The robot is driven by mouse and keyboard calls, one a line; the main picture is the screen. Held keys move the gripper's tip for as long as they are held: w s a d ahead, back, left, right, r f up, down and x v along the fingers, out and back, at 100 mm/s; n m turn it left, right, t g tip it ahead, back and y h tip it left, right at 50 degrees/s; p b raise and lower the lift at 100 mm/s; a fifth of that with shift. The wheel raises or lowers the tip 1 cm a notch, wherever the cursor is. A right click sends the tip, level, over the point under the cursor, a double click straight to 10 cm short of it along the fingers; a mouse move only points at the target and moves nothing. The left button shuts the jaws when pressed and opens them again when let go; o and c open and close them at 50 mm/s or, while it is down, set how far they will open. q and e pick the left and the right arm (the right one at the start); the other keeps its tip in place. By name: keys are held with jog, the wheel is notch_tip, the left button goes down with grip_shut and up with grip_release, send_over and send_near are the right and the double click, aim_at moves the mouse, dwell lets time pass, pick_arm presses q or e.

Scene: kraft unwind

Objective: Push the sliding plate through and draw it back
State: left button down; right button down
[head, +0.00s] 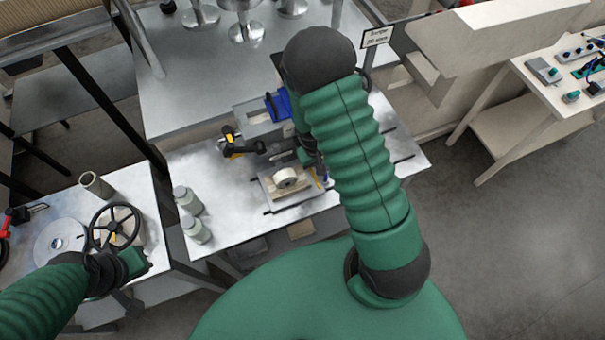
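A small machine with a grey block (258,115), a blue part (281,103) and a black-and-yellow handle (236,147) stands on the metal table in the middle. In front of it is a light plate-like piece (291,203) with a white roll (286,178) on it; I cannot tell whether this is the sliding plate. My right arm reaches over the table, and its gripper (312,160) is beside the machine, mostly hidden by my green forearm. My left gripper (127,294) is at the lower left, over the front of the side table; its fingers are unclear.
The metal table (215,165) carries two grey jars (187,200) at its left edge. The left side table (75,200) holds a black handwheel (115,226), a disc (60,242) and a cup (96,184). A bench with small devices (543,70) stands at right; open floor lies lower right.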

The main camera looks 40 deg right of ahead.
jog(key=s+d, duration=0.1)
jog(key=d, duration=0.5)
jog(key=s+d, duration=0.1)
jog(key=d, duration=0.5)
jog(key=s+d, duration=0.2)
jog(key=d, duration=0.4)
jog(key=shift+s+d, duration=0.1)
jog(key=shift+d, duration=0.05)
pick_arm(q)
jog(key=shift+d+r, duration=0.1)
jog(key=shift+r, duration=0.15)
pick_arm(e)
jog(key=c, duration=1.5)
grip_release()
pick_arm(q)
jog(key=shift+w+d, duration=0.1)
jog(key=shift+d, duration=0.3)
pick_arm(e)
jog(key=shift+o, duration=0.2)
jog(key=shift+d+f, duration=0.15)
jog(key=shift+d, duration=0.1)
jog(key=shift+a, duration=0.1)
